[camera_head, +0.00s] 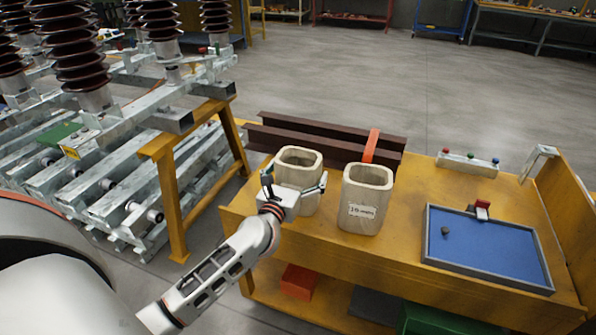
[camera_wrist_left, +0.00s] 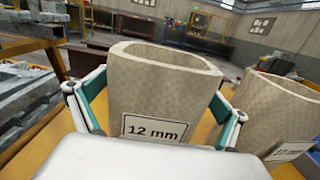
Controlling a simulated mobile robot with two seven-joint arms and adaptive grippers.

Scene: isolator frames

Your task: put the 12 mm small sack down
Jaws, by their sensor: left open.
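The 12 mm small sack (camera_head: 299,160) is a beige, open-topped bag standing upright on the left part of the yellow workbench (camera_head: 395,252). In the left wrist view the sack (camera_wrist_left: 160,85) fills the middle, and its label reads 12 mm. My left gripper (camera_head: 295,179) is open, with one finger on each side of the sack. In the left wrist view its green-padded fingers (camera_wrist_left: 156,103) flank the sack's sides; whether they touch it I cannot tell. The sack's lower front is partly hidden by the gripper. My right gripper is not in view.
A second labelled sack (camera_head: 366,192) stands close on the right. Dark steel beams (camera_head: 285,143) with a red piece (camera_head: 371,146) lie behind. A blue tray (camera_head: 485,250) holds small items at the right. A yellow trestle (camera_head: 170,185) and insulators stand left. Bench between second sack and tray is clear.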

